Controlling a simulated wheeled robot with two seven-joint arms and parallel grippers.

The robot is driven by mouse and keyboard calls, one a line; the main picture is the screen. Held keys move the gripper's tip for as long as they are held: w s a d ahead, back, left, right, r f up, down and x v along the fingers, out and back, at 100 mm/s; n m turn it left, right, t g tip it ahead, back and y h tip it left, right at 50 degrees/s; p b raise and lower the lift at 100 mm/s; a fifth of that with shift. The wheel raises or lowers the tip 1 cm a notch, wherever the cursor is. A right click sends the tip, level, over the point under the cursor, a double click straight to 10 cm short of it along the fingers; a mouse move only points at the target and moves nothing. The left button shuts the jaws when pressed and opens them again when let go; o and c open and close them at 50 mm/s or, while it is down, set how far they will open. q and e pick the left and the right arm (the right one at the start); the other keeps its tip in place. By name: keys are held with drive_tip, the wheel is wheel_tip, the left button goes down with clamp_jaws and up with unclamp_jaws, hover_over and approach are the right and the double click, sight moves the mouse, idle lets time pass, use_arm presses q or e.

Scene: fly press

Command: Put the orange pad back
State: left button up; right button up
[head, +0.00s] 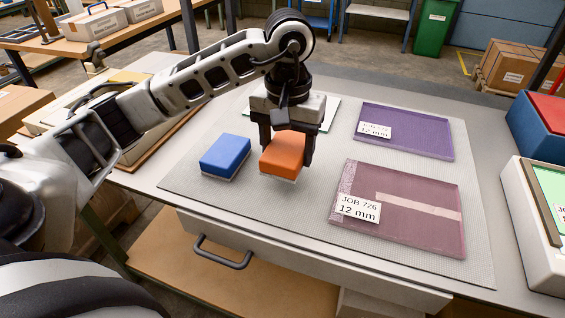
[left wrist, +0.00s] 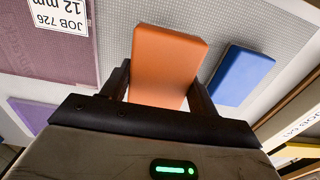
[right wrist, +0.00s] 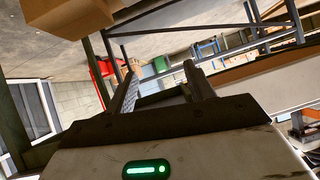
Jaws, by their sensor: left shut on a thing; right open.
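The orange pad (head: 283,153) is a block with a pale underside, in the middle of the grey mat in the head view. My left gripper (head: 285,140) points down with its fingers on either side of the pad and is shut on it. The left wrist view also shows the orange pad (left wrist: 167,62) between the fingers. I cannot tell whether the pad touches the mat. A blue pad (head: 225,156) lies just left of it, apart from it. My right gripper (right wrist: 165,88) is open and empty in the right wrist view, away from the mat.
A purple tray (head: 405,131) with a 12 mm label lies at the back right of the mat (head: 310,225). A mauve tray (head: 400,228) labelled JOB 726, 12 mm lies at the front right, with a pale strip on it. A drawer handle (head: 222,255) is below the front edge.

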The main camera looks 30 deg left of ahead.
use_arm(q)
drive_tip(key=shift+w+a+f, duration=0.15)
drive_tip(key=shift+a+f, duration=0.3)
drive_tip(key=shift+f, duration=0.1)
drive_tip(key=f, duration=0.3)
drive_tip(key=shift+a+f, duration=0.1)
drive_tip(key=shift+a, duration=0.1)
drive_tip(key=shift+f, duration=0.4)
drive_tip(key=o, duration=0.9)
drive_tip(key=shift+r, duration=0.1)
drive_tip(key=shift+o, duration=0.2)
